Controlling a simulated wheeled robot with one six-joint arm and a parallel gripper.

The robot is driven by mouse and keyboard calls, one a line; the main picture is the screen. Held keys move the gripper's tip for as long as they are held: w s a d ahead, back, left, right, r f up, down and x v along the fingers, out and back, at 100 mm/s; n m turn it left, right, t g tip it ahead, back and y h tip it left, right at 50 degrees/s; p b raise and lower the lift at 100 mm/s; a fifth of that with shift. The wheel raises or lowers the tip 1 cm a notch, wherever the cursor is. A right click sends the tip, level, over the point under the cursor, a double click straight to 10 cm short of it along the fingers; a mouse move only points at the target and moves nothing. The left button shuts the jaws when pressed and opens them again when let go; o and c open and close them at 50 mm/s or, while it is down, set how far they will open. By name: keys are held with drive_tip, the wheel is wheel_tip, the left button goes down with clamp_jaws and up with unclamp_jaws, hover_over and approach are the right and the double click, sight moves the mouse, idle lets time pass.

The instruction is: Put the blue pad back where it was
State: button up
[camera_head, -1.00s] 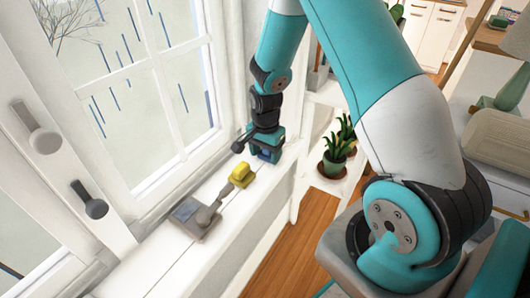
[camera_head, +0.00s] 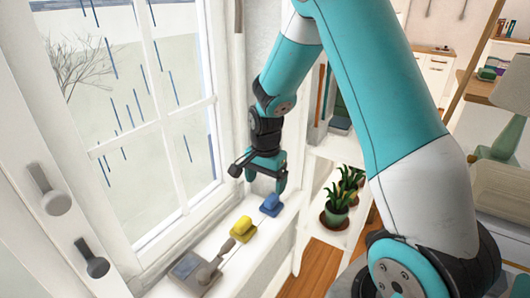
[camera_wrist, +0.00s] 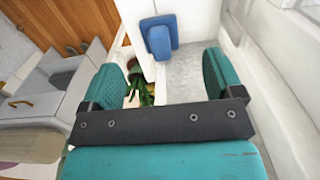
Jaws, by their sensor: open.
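The blue pad (camera_head: 271,204) lies on the white window sill (camera_head: 232,264), beyond a yellow pad (camera_head: 243,228). It also shows in the wrist view (camera_wrist: 158,38), at the top middle. My gripper (camera_head: 266,180) is open and empty, just above the blue pad and apart from it. In the wrist view my gripper's two teal fingers (camera_wrist: 160,78) stand wide apart, and the blue pad lies beyond their tips.
A grey tray with a grey handled tool (camera_head: 206,275) lies on the sill's near end. The window (camera_head: 150,110) borders the sill at left. Potted plants (camera_head: 338,205) stand on a lower white shelf to the right.

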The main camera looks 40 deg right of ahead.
wheel_tip(320, 180, up, 8)
drive_tip(key=f+p, duration=0.1)
drive_tip(key=s+a+r+n+y, duration=0.1)
drive_tip(key=s+a+r+n, duration=0.3)
drive_tip(key=a, duration=0.2)
drive_tip(key=s+a+r+n+y, duration=0.1)
drive_tip(key=s+a+r+n, duration=0.25)
drive_tip(key=a+n, duration=0.2)
drive_tip(key=s+a+r+n+y, duration=0.1)
drive_tip(key=s+a+r+n, duration=0.1)
drive_tip(key=s+a+n, duration=0.4)
drive_tip(key=s+a+r+n+y, duration=0.1)
drive_tip(key=s+a+r+n, duration=0.25)
drive_tip(key=s+n, duration=0.4)
wheel_tip(320, 180, up, 17)
drive_tip(key=s+m+p, duration=0.1)
drive_tip(key=m+p, duration=0.1)
drive_tip(key=p, duration=1.6)
drive_tip(key=shift+r, duration=0.2)
